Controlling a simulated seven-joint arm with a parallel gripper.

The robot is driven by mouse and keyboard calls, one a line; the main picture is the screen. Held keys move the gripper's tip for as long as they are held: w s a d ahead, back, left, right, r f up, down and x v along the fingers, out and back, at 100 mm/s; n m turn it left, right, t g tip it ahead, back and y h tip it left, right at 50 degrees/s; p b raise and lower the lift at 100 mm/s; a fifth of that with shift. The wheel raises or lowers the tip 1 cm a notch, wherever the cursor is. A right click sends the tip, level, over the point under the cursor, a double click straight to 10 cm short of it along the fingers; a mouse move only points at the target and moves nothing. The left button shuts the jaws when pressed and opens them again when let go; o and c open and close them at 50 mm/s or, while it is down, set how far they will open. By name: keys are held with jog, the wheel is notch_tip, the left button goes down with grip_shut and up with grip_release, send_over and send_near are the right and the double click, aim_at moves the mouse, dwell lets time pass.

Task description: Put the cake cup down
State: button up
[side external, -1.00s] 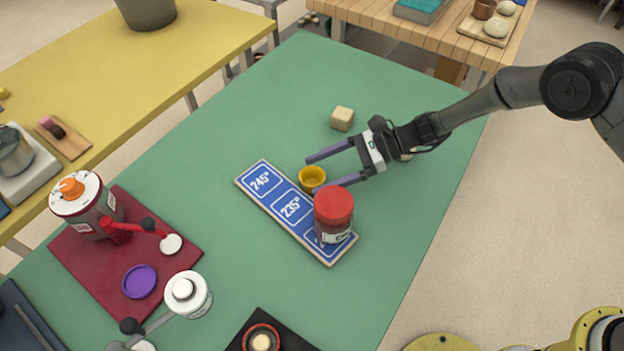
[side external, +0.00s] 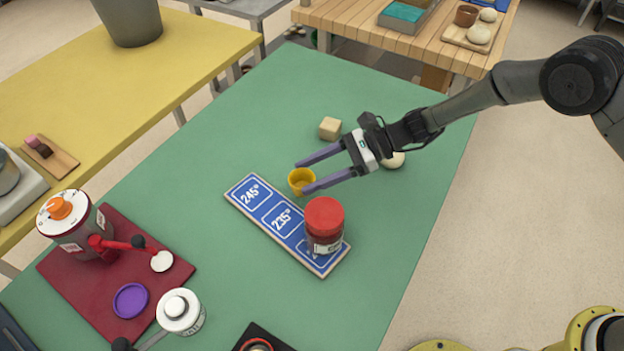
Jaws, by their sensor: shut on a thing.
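A small yellow cake cup (side external: 301,182) is between the two purple fingers of my gripper (side external: 303,177), which is shut on it. The cup looks upright, with its open top showing. It is just beyond the long upper right edge of the blue temperature board (side external: 262,211). I cannot tell whether its base touches the green table or is slightly above it. The board shows 245° and 235° squares. A red-lidded jar (side external: 324,228) stands on the board's lower right end and hides the label there.
A pale dough cube (side external: 329,129) lies behind my gripper, and a round dough piece (side external: 393,159) lies beside my wrist. A dark red mat (side external: 75,284) with an orange-knobbed container (side external: 72,222) is at the left. The green table (side external: 240,130) is clear at upper left.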

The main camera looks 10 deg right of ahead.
jog(key=s+d+r, duration=0.3)
jog(key=r, duration=0.3)
jog(key=shift+s+d, duration=0.15)
jog(key=shift+s, duration=0.25)
jog(key=s+d+r, duration=0.4)
jog(key=s+d, duration=0.2)
jog(key=s, duration=0.1)
jog(key=w+d+m+t+h, duration=0.2)
jog(key=w+d+m+t, duration=0.3)
jog(key=w+d, duration=0.6)
jog(key=w+d+m+t+h, duration=0.2)
jog(key=w+d+m+t, duration=0.25)
jog(key=w+d, duration=0.65)
jog(key=shift+n, duration=0.25)
jog(key=w+d+f, duration=0.1)
jog(key=w+f, duration=0.5)
jog(key=w, duration=0.1)
jog(key=w+d+f, duration=0.1)
jog(key=w+f, duration=0.2)
jog(key=shift+w+d+f, duration=0.2)
jog(key=shift+d+f, duration=0.05)
jog(key=shift+d, duration=0.1)
jog(key=shift+w+f, duration=0.15)
jog(key=shift+f, duration=1.45)
